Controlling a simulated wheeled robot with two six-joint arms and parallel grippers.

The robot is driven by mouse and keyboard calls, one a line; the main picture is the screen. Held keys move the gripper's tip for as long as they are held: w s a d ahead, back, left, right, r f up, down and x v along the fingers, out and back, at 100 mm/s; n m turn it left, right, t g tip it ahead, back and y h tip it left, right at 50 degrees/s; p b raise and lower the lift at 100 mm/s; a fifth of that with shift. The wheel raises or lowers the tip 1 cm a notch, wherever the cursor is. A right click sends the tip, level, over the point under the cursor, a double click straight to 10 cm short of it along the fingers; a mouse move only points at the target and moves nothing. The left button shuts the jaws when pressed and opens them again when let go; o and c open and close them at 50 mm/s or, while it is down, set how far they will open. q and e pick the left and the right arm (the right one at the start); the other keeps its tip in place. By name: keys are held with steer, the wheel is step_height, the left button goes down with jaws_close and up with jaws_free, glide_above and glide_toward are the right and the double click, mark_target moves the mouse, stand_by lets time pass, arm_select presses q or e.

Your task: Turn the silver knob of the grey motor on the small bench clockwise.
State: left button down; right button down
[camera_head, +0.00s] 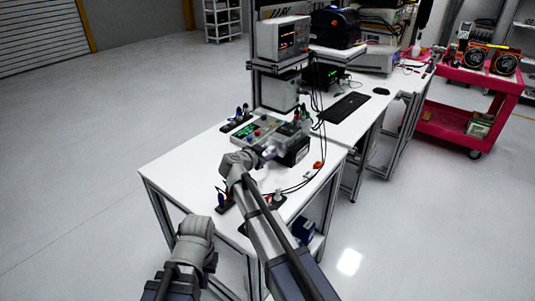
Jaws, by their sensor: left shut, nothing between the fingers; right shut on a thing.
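The small bench (170,167) is white-topped and stands in the middle of the camera_head view. The grey motor (289,132) appears as a small grey and black unit near the bench's right side. My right arm reaches over the bench from the front. Its gripper (267,153) is at the motor's near left side, shut on what appears to be the silver knob; the knob is too small and covered to make out. My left gripper (210,263) is low, in front of the bench's front edge, shut and empty; its fingertips are hard to make out.
A tray with colored parts (247,131) lies left of the motor. Small tools (223,202) stand near the front edge. Black cables (318,120) hang down at the right. A shelf with an instrument (283,39) rises behind. The bench's left part is clear.

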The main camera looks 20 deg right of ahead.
steer(key=m, duration=0.1)
steer(key=m+t+b, duration=0.1)
steer(key=m+t+y, duration=0.1)
steer(key=shift+s+d+f+b, duration=0.1)
steer(key=shift+s+f+b, duration=0.2)
steer(key=shift+b, duration=0.1)
steer(key=m+t+b, duration=0.1)
steer(key=m+b, duration=0.2)
steer(key=shift+f+m+t+y, duration=0.15)
steer(key=shift+m+t+y, duration=0.15)
steer(key=shift+t, duration=0.1)
steer(key=m+t+b, duration=0.2)
steer(key=m+b, duration=0.1)
steer(key=m, duration=0.1)
steer(key=shift+f+m+b, duration=0.1)
steer(key=shift+m+b, duration=0.2)
steer(key=shift+b, duration=0.1)
steer(key=shift+m+t+h+b, duration=0.6)
steer(key=shift+m+b, duration=0.7)
steer(key=shift+m, duration=0.8)
steer(key=shift+c, duration=2.2)
jaws_free()
steer(key=shift+w, duration=0.1)
steer(key=shift+r, duration=0.25)
